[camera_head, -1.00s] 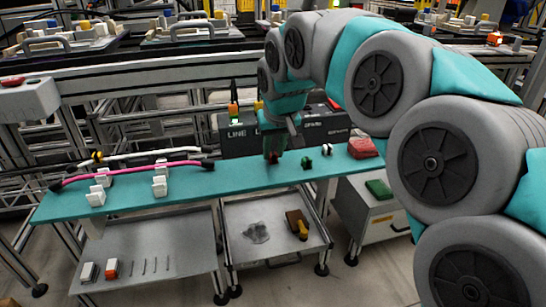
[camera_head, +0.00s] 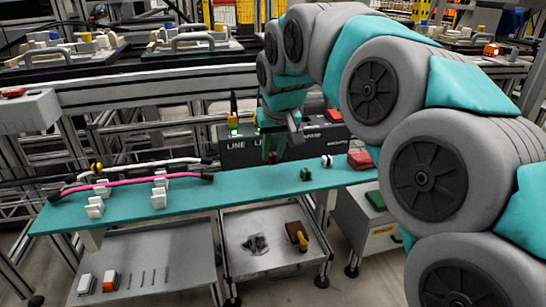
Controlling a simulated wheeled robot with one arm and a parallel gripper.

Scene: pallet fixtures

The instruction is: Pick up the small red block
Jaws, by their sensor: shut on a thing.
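My gripper (camera_head: 271,158) hangs above the teal bench top (camera_head: 240,185), near its back edge and left of the green block. It is shut on the small red block (camera_head: 272,158), which shows only as a small dark red patch between the fingertips. The fingers hide most of it. It appears to be held clear of the bench.
A green block (camera_head: 305,174) and a black-and-white piece (camera_head: 326,161) stand on the bench to the right. A larger red object (camera_head: 360,160) lies at its right end. White holders (camera_head: 95,207) with pink and white cables are at the left. A dark box (camera_head: 240,150) stands behind.

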